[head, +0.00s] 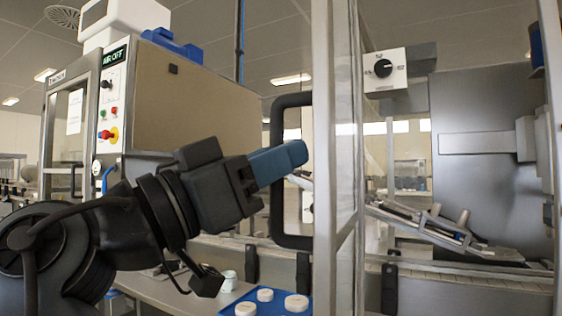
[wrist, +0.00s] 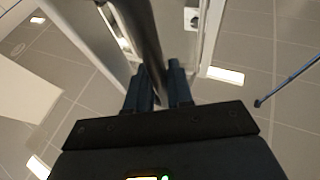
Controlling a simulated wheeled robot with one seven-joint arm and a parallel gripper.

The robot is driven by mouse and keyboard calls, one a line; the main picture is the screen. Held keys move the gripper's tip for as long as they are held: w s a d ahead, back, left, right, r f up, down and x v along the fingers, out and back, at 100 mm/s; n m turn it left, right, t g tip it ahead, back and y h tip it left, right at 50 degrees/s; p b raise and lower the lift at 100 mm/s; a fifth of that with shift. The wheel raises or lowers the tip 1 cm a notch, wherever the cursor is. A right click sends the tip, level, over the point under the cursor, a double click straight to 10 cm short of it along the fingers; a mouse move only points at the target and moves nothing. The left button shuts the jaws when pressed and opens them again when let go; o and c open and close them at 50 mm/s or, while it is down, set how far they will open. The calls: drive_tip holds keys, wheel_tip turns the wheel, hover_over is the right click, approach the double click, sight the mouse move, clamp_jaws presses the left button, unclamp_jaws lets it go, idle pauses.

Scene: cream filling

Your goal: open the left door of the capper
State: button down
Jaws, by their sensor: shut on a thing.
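The left door (head: 324,200) of the capper is a clear panel in a pale metal frame, seen nearly edge-on in the head view. Its black U-shaped handle (head: 277,225) stands out on the left of the frame. My gripper (head: 292,156) reaches from the left, its blue-grey fingers at the upper part of the handle's upright bar. In the wrist view the dark handle bar (wrist: 136,40) runs down between the two fingers (wrist: 159,88), and they are shut on it. How far the door stands from its closed position I cannot tell.
A control cabinet (head: 185,95) stands behind my arm. A blue tray (head: 262,304) with several white round lids lies on the bench below. A dial box (head: 384,69) and a sloping metal chute (head: 430,228) are right of the door frame.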

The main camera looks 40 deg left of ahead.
drive_tip(key=c, duration=1.4)
unclamp_jaws()
drive_tip(key=shift+w, duration=0.1)
drive_tip(key=shift+b+v, duration=0.3)
drive_tip(key=shift+v, duration=3.65)
